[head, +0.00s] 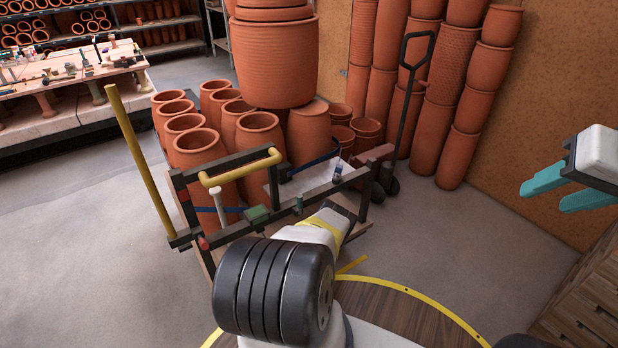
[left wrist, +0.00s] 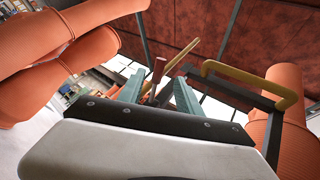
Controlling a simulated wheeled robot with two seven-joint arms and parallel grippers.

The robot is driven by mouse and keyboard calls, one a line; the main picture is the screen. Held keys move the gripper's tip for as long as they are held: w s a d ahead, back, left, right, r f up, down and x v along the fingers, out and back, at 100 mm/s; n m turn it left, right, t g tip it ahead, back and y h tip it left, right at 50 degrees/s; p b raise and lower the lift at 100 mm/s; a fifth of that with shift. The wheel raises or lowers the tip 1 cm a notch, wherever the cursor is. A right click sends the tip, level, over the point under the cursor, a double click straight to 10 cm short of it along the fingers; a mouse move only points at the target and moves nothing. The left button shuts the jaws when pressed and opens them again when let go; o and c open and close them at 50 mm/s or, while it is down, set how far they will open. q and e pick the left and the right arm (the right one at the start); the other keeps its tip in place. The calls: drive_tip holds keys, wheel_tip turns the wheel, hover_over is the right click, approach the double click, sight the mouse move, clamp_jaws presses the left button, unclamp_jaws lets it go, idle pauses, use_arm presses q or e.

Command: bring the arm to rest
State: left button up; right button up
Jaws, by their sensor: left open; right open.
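My right gripper (head: 542,198) hangs at the right edge of the head view, with its teal fingers apart and nothing between them. It is in front of the tan wall. My left arm comes up from the bottom middle of the head view to the cart frame (head: 328,197); its fingers cannot be made out there. In the left wrist view my left gripper (left wrist: 158,88) has its two teal fingers apart. Bars show beyond and between the fingers; I cannot tell how close they are. A yellow handle (left wrist: 252,82) is to their right.
The cart's yellow handle (head: 240,168) and an upright yellow post (head: 140,160) stand near my left arm. Terracotta pots (head: 197,146) crowd behind. A wooden drawer unit (head: 592,300) is below my right gripper. Clear floor (head: 80,240) lies at left.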

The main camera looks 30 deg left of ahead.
use_arm(q)
drive_tip(key=shift+r, duration=0.1)
drive_tip(key=w+d+r+n+h, duration=0.4)
drive_tip(key=w+r+h, duration=0.1)
drive_tip(key=r+h, duration=0.55)
drive_tip(key=w+d+r+n+h, duration=0.4)
drive_tip(key=w+r+n+h, duration=0.1)
drive_tip(key=r+h, duration=0.5)
drive_tip(key=s+d+r+m+t+h, duration=0.3)
drive_tip(key=d+r+m+t+h, duration=0.2)
drive_tip(key=d+r+t, duration=1.2)
drive_tip(key=d+r+h, duration=0.1)
drive_tip(key=d+r, duration=0.5)
drive_tip(key=r, duration=0.2)
drive_tip(key=shift+s+r+m+t, duration=0.15)
drive_tip(key=shift+s+m+t, duration=0.05)
drive_tip(key=shift+m+t, duration=0.1)
